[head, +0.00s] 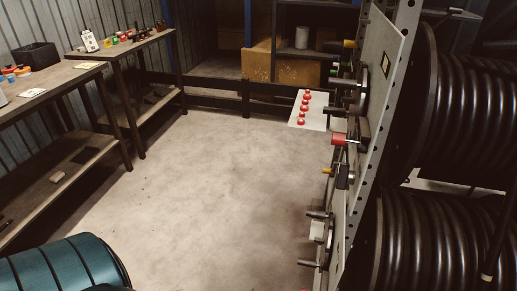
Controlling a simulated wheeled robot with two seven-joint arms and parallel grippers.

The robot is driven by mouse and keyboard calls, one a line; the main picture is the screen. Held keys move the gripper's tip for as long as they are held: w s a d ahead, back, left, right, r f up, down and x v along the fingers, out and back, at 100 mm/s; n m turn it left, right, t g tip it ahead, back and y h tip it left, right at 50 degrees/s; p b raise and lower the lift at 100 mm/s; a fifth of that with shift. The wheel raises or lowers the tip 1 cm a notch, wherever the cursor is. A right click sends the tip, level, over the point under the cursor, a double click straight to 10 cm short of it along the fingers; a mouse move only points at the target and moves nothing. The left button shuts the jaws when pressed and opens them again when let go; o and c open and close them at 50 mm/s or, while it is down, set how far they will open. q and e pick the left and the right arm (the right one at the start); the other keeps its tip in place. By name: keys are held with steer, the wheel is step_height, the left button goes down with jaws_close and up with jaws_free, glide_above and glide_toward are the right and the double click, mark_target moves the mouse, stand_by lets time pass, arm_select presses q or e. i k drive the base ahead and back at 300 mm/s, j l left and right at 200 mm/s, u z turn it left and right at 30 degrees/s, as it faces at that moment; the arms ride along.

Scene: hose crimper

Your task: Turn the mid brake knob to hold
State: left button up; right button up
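A grey upright panel (378,75) stands at the right, seen almost edge-on, with several knobs and handles sticking out to the left. They include a knob with an orange end (349,44), a green knob (342,68), a red-ended knob (340,139) and a small yellow-tipped part (328,170). Dark pegs and handles project between and below them. I cannot tell which one is the mid brake knob, and no hold marking is readable from this angle. The panel's front face is mostly hidden. Neither of my grippers is in view.
Large black hose reels (475,100) stand behind the panel. A white plate with red buttons (305,108) is left of it. Workbenches (120,46) line the left wall. A teal ribbed rounded shape fills the lower left corner. The concrete floor (220,190) between is clear.

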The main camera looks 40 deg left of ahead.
mark_target(345, 176)
steer(key=j+u, duration=0.3)
steer(key=j, duration=0.2)
steer(key=i+j+z, duration=0.1)
steer(key=z, duration=0.35)
steer(key=i+j+z, duration=0.1)
steer(key=j+z, duration=0.5)
steer(key=z, duration=0.3)
steer(key=j+z, duration=0.15)
steer(key=j, duration=0.4)
steer(key=j+z, duration=0.2)
steer(key=j, duration=0.4)
steer(key=k+j+z, duration=0.15)
steer(key=j, duration=0.4)
steer(key=k+j+z, duration=0.15)
steer(key=j, duration=0.4)
steer(key=k+j, duration=0.1)
steer(key=j, duration=0.45)
steer(key=k+j, duration=0.1)
steer(key=j, duration=0.45)
steer(key=k+j, duration=0.1)
steer(key=j, duration=0.45)
